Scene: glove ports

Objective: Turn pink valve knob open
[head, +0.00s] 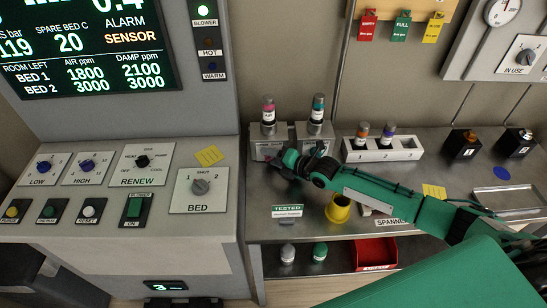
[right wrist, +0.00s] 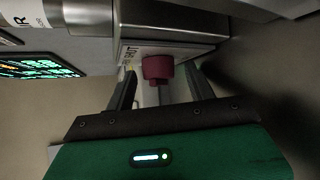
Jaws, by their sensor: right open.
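The pink valve knob (right wrist: 157,68) shows in the right wrist view. It sticks out of the front of a pale valve block (right wrist: 185,52) with the word SHUT on its face. My right gripper (right wrist: 161,80) is open, with one finger on each side of the knob; I cannot tell whether either finger touches it. In the head view my right gripper (head: 292,162) is at the front of the left metal block (head: 262,146), and the knob is hidden there. A pink-banded bottle (head: 268,110) stands upright on that block. My left gripper is not in view.
A second block with a teal-banded bottle (head: 317,108) stands just right. A white rack (head: 382,153) with two bottles and a yellow cup (head: 338,209) are near my right arm. A grey control console (head: 120,200) stands to the left. A red bin (head: 376,253) sits on the lower shelf.

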